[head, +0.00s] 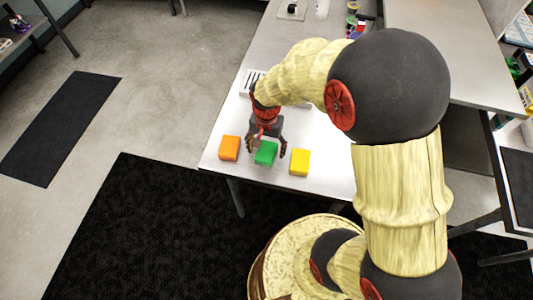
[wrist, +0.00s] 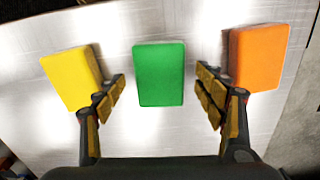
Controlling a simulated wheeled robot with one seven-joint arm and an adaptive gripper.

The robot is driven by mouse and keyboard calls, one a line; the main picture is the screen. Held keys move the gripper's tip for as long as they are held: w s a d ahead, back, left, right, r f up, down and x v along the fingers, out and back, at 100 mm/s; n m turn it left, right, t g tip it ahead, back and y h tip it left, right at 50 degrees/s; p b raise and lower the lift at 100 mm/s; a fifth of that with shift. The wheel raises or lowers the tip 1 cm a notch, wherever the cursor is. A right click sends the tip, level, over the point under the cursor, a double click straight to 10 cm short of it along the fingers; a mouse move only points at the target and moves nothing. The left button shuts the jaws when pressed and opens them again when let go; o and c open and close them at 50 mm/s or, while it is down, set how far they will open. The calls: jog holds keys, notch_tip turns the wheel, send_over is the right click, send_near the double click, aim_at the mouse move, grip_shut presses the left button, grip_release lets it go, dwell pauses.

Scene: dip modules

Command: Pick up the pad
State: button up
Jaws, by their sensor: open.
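Three block-like pads lie in a row near the end of the metal table (head: 335,180). In the head view the orange pad (head: 229,148) is at left, the green pad (head: 265,154) in the middle and the yellow pad (head: 300,161) at right. My gripper (head: 266,150) is open above the green pad, its fingers on either side of it in the picture. In the wrist view the green pad (wrist: 160,74) shows between the open fingers (wrist: 160,88), with gaps on both sides. The yellow pad (wrist: 70,77) is beyond the left finger, the orange pad (wrist: 258,57) beyond the right one.
A white slotted item (head: 247,83) lies on the table behind my gripper. Several small items, among them a cylinder (head: 322,9), stand at the far end. Black mats (head: 120,230) cover part of the floor.

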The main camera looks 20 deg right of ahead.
aim_at(267, 151)
jog(key=shift+c, duration=1.4)
jog(key=c, duration=0.7)
jog(key=shift+c, duration=0.2)
jog(key=shift+r, duration=0.5)
notch_tip(267, 151, up, 2)
jog(key=shift+r+p, duration=0.2)
jog(key=shift+p, duration=0.2)
jog(key=s+d+r+p, duration=0.2)
jog(key=s+d+r, duration=0.2)
jog(key=s+r, duration=0.5)
jog(key=s, duration=0.4)
jog(key=shift+s+r, duration=0.25)
